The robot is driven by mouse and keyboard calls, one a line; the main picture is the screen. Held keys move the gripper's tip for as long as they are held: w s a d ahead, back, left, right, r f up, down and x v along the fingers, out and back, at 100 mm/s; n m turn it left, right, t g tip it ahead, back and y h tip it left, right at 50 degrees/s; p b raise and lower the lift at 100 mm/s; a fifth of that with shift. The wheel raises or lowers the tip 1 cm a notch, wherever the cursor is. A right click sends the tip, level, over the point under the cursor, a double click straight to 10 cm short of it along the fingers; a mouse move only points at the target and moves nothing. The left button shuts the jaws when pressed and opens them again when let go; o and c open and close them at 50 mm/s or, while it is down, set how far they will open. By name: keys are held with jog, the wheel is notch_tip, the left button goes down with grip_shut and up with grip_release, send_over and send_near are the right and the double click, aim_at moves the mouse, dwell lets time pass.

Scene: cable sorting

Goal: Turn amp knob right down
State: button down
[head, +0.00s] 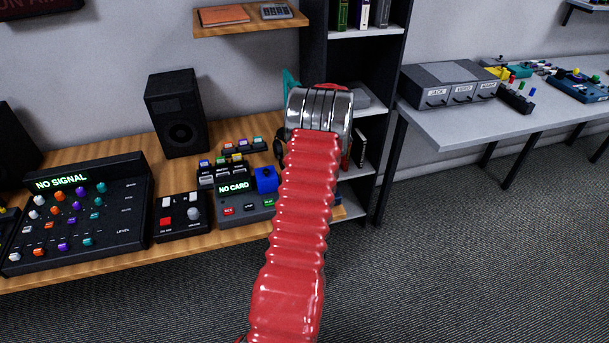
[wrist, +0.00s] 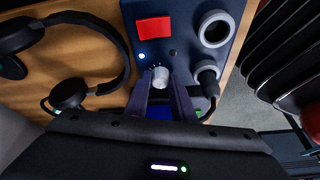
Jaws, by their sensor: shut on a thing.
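The amp appears in the wrist view as a blue box (wrist: 185,12) with a red patch, a lit blue light and two round sockets. A plug sits in the lower socket. The small pale amp knob (wrist: 160,75) stands on its panel. My gripper (wrist: 164,80) is shut on the knob, with a dark finger on either side of it. The knob's pointer mark is too small to read. In the head view my red arm hides the gripper and the knob. A blue box (head: 265,180) shows just left of the arm; I cannot tell if it is the amp.
Black headphones (wrist: 125,55) lie on the wooden desk left of the amp in the wrist view. A mixer (head: 80,215) reading NO SIGNAL, a speaker (head: 178,112) and a NO CARD unit (head: 240,200) stand on the desk. A dark shelf unit (head: 390,100) rises behind my arm.

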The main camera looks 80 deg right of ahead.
dwell(0.5)
jog(key=c, duration=1.5)
grip_release()
jog(key=shift+r, duration=0.1)
jog(key=v, duration=1.3)
jog(key=shift+s+d+r, duration=0.1)
jog(key=shift+s+r, duration=0.05)
jog(key=shift+r, duration=0.1)
